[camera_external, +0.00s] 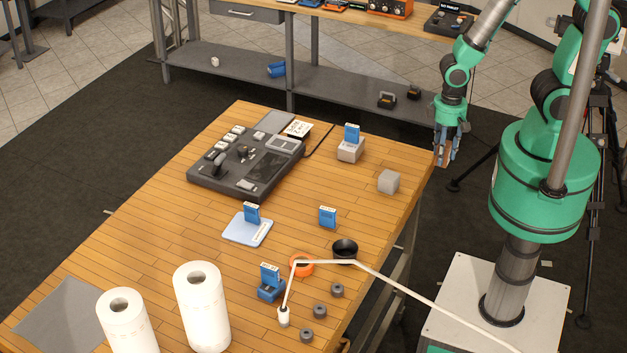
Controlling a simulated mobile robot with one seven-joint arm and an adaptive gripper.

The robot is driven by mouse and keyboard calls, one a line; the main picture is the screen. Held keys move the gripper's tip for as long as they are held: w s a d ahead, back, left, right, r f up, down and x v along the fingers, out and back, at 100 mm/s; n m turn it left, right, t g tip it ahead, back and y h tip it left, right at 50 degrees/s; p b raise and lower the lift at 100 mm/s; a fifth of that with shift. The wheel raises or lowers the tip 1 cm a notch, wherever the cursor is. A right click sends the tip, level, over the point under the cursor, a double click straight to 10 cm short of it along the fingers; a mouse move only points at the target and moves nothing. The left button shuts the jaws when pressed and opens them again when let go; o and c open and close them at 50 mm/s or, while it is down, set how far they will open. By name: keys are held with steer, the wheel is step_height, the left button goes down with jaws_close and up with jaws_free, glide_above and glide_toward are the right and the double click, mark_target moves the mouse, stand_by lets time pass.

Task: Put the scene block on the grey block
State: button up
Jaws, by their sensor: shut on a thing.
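My gripper (447,148) is at the table's right edge, pointing down. It is shut on a small reddish-brown block (441,157), mostly hidden by the fingers; I cannot read any marking on it. A bare grey block (389,181) stands on the table to the left of and below my gripper in the picture, apart from it. A second grey block (350,154) farther left bears a blue block (352,133). Another blue block (327,216) stands directly on the wood, one (252,213) is on a pale blue pad (238,232), and one (269,274) is in a blue holder (271,291).
A dark control panel (225,181) lies at the table's left. A black bowl (344,250), an orange ring (302,270), a white cable (400,293), small grey pieces (337,290) and two paper rolls (202,305) occupy the front. Wood around the bare grey block is clear.

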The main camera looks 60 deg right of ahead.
steer(key=shift+w+a, duration=0.1)
steer(key=shift+w, duration=0.05)
glide_above(390, 175)
steer(key=shift+f+p, duration=0.3)
steer(key=shift+f, duration=0.45)
steer(key=shift+f, duration=0.1)
steer(key=shift+w+f, duration=0.1)
steer(key=shift+f, duration=1.55)
steer(key=shift+f, duration=0.1)
steer(key=o, duration=1.2)
